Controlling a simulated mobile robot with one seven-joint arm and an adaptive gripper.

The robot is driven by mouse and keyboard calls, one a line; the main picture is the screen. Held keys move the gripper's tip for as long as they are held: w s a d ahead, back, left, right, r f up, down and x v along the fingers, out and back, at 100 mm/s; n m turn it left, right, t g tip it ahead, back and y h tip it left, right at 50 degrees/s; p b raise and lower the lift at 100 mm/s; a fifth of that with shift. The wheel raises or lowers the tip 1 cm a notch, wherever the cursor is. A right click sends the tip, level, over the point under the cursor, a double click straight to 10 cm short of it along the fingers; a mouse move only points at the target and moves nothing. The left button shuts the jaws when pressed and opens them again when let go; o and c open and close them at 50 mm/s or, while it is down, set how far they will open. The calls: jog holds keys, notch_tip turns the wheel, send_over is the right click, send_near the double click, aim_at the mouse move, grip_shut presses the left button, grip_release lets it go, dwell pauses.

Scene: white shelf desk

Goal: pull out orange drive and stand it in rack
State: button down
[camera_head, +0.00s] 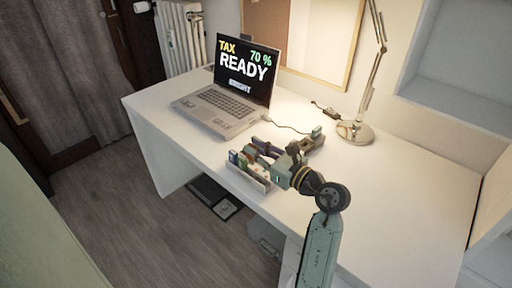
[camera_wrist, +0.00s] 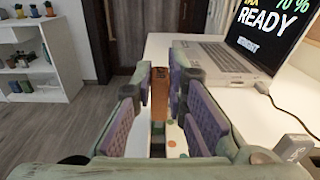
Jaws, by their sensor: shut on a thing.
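The orange drive (camera_wrist: 160,94) shows in the wrist view as a narrow orange-brown block, upright between the fingertips. My gripper (camera_wrist: 160,82) is shut on it, with a purple pad on either side. In the head view my gripper (camera_head: 266,152) is over the rack (camera_head: 250,178), near the desk's front edge. The rack holds several small upright drives with blue, green and pale faces at its left end. In the head view my gripper hides the orange drive and part of the rack. I cannot tell whether the drive's lower end touches the rack.
The open laptop (camera_head: 225,103) stands behind and left of the rack. A cable runs from it to a small grey-green box (camera_head: 317,131), near my gripper's right side. A lamp (camera_head: 355,132) stands at the back. The desk's right part (camera_head: 420,205) is clear.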

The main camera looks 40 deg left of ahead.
aim_at(255, 160)
jog(key=shift+f+b, duration=0.85)
jog(key=shift+f, duration=0.65)
jog(key=shift+f+b, duration=1.1)
jog(key=shift+f, duration=0.15)
dwell(0.5)
jog(key=shift+r, duration=0.15)
jog(key=shift+w+r+p, duration=0.1)
jog(key=shift+r+p, duration=0.3)
jog(key=shift+p, duration=0.1)
jog(key=shift+r, duration=0.1)
dwell(0.5)
jog(key=shift+f+b, duration=0.5)
jog(key=shift+b, duration=0.05)
dwell(0.8)
jog(key=c, duration=1.5)
grip_release()
jog(key=shift+f, duration=0.15)
